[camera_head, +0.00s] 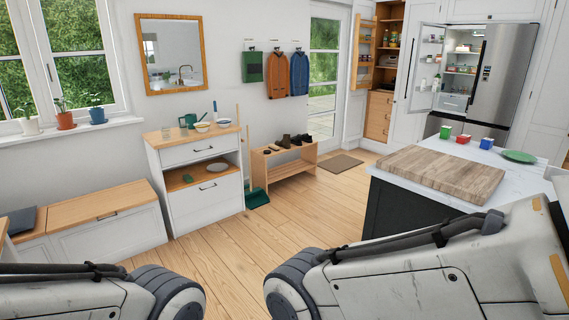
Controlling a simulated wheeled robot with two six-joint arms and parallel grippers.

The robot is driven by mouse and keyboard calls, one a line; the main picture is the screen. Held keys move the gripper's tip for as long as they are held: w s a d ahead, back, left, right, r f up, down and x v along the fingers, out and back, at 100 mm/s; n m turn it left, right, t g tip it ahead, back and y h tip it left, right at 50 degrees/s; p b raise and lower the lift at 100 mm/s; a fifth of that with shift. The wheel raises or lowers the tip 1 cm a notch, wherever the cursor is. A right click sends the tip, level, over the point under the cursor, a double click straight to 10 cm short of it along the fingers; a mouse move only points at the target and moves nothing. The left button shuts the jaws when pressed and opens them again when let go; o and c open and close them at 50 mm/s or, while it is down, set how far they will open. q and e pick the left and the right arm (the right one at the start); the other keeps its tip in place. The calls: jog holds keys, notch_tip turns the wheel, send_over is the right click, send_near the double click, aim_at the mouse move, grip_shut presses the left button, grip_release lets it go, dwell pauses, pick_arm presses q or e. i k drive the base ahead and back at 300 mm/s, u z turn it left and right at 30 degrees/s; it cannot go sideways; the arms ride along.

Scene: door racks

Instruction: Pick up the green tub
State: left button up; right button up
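A small green tub (445,132) with a pale lower part stands on the white counter of the island, near its far edge. It is the leftmost of three similar small containers, with a red one (463,138) and a blue one (487,143) to its right. The tub is small in view, so its lid and details cannot be told. My two arms show at the bottom of the view, well short of the tub. Neither of my grippers is in view.
A wooden board (442,173) lies on the island, nearer than the tubs. A green plate (518,156) lies to their right. The fridge (497,80) stands open behind, with items inside. A pantry cupboard (381,80) is open too. The wooden floor (270,235) left of the island is clear.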

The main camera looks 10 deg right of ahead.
aim_at(446, 132)
jog(key=z, duration=0.25)
jog(key=i, duration=2.25)
jog(key=z, duration=1.2)
jog(key=i, duration=1.55)
jog(key=z, duration=0.15)
jog(key=k, duration=1.05)
jog(key=u, duration=1.2)
jog(key=i, duration=2.75)
jog(key=z, duration=0.65)
jog(key=i, duration=1.5)
jog(key=z, duration=0.9)
